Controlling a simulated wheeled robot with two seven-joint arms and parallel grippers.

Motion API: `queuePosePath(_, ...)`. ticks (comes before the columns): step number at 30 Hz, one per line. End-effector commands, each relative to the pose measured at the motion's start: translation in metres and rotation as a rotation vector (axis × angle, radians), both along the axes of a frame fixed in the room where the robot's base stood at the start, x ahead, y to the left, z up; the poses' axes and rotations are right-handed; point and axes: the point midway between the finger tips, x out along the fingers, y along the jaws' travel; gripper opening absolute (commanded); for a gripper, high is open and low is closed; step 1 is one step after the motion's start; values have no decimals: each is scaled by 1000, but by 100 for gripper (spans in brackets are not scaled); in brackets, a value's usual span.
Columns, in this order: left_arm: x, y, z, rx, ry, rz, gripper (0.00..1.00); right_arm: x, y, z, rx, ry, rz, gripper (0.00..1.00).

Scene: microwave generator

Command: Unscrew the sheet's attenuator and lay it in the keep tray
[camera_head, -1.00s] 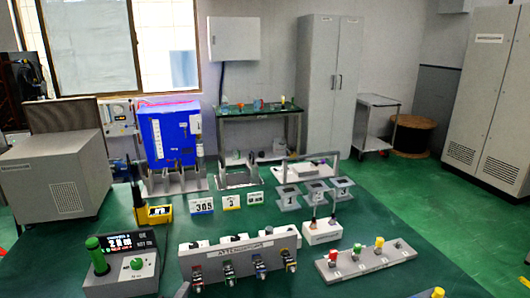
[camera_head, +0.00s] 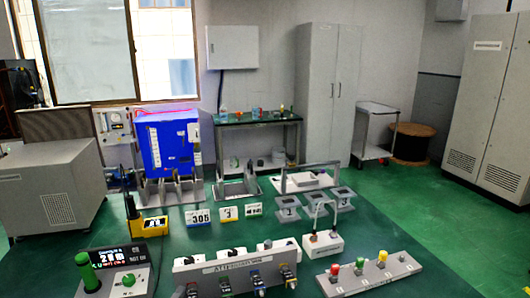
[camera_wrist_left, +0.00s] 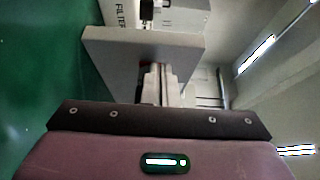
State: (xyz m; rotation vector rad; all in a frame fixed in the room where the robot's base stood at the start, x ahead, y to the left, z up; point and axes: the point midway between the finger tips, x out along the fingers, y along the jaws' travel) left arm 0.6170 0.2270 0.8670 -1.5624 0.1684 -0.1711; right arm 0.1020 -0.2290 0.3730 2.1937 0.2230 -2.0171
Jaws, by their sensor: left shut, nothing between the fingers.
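A long grey rack (camera_head: 235,262) lettered with what reads as "ATTENUATORS" stands at the front middle of the table in the head view. Several attenuators with coloured bands hang on its front, including a blue one (camera_head: 258,281) and a yellow one (camera_head: 288,275); their lower ends are partly cut off by the frame. I cannot tell which one the sheet names, nor which container is the keep tray. My left gripper (camera_wrist_left: 160,84) shows in the left wrist view, shut and empty, in front of a grey plate (camera_wrist_left: 135,45). My right gripper is not in view.
A console (camera_head: 118,277) with a green lever is at left. A grey bar (camera_head: 366,273) with red, green and yellow knobs is at right. Behind stand a white box (camera_head: 322,245), numbered grey stands (camera_head: 289,212), small cards (camera_head: 199,217) and a blue cabinet (camera_head: 170,148).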

Motion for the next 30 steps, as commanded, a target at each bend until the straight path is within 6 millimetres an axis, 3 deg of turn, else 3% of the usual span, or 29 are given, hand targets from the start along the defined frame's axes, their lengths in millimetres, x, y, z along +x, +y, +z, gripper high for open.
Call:
queuePosePath(6, 1, -2, -2, 0, 0, 0, 0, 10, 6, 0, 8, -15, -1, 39)
queuePosePath(30, 1, -7, -8, -2, 2, -6, 0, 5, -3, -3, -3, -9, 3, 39)
